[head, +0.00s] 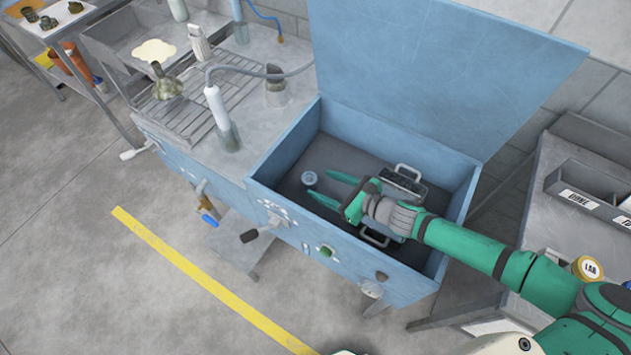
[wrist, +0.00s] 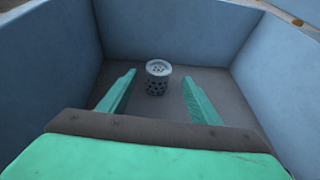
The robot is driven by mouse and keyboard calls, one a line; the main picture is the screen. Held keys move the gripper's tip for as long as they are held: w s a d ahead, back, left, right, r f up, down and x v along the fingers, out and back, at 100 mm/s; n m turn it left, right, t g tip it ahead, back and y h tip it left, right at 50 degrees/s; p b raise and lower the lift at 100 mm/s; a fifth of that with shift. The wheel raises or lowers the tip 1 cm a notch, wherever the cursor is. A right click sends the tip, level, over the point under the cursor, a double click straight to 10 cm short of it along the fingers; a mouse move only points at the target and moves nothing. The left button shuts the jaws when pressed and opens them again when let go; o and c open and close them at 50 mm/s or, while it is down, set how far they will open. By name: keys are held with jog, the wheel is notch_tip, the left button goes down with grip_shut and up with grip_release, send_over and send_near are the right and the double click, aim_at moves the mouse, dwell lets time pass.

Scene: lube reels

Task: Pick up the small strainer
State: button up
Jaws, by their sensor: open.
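The small strainer (head: 309,178) is a short grey cylinder standing upright on the floor of the blue open-lidded tub (head: 345,245). In the wrist view the strainer (wrist: 157,78) shows a pale top with small holes and a perforated side. My gripper (head: 322,187) reaches into the tub from the right, its green fingers pointing at the strainer. In the wrist view my gripper (wrist: 158,92) is open, with the strainer between and slightly beyond the fingertips. I see no contact.
A dark basket with light handles (head: 405,180) sits in the tub, partly hidden behind my arm. The tub walls stand close around my gripper, and the raised lid (head: 440,70) is behind. A grey workbench (head: 590,220) stands at right.

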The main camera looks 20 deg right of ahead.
aim_at(300, 181)
jog(key=x, duration=1)
jog(key=shift+w+a+f, duration=0.2)
jog(key=shift+a+f, duration=0.05)
jog(key=shift+f, duration=0.1)
jog(key=c, duration=1.2)
